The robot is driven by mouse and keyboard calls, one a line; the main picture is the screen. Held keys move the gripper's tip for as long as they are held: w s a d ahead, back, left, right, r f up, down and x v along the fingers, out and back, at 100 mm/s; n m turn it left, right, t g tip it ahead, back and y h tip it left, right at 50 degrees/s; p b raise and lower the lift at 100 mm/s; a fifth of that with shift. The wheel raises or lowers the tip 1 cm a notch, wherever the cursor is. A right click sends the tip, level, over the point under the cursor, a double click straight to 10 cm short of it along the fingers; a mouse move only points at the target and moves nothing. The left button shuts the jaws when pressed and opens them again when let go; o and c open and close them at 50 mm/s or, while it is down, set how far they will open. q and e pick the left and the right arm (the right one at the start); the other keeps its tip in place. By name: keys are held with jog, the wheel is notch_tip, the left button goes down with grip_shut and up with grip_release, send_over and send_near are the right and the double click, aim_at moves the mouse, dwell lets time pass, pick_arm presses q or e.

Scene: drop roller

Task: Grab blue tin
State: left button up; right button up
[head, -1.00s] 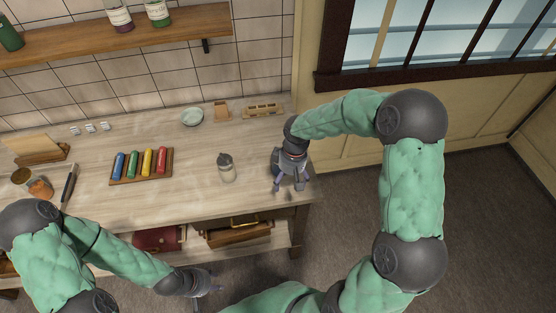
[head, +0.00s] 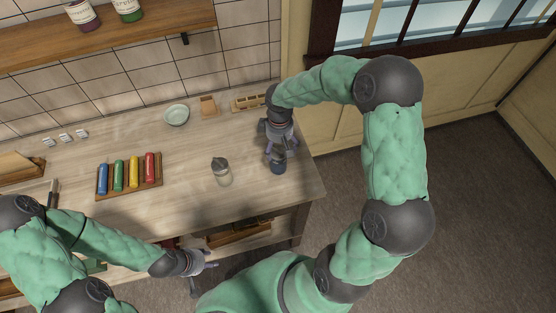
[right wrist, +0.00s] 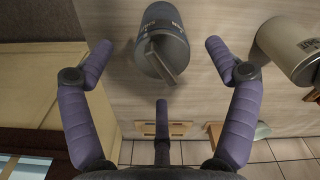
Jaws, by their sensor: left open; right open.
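The blue tin (head: 278,167) stands on the workbench near its right end, partly hidden by my right gripper. In the right wrist view the dark blue-grey tin (right wrist: 170,28) shows its lid and a bar-like handle. My right gripper (head: 281,148) is open above and beside it. Its purple fingers (right wrist: 158,60) are spread on either side of the tin, with a third finger below it in the picture; I see no finger pressing on it. My left gripper (head: 207,264) is open and empty in front of the bench.
A pale grey canister (head: 222,173) stands left of the tin and also shows in the right wrist view (right wrist: 283,48). A tray (head: 129,190) of coloured rolls lies further left. A green dish (head: 176,114) and a wooden rack (head: 247,102) sit at the back.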

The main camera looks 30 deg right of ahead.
aim_at(278, 161)
jog(key=shift+w+f, duration=0.15)
jog(key=shift+f, duration=0.35)
notch_tip(278, 161, down, 5)
jog(key=shift+a, duration=0.1)
jog(key=c, duration=1.4)
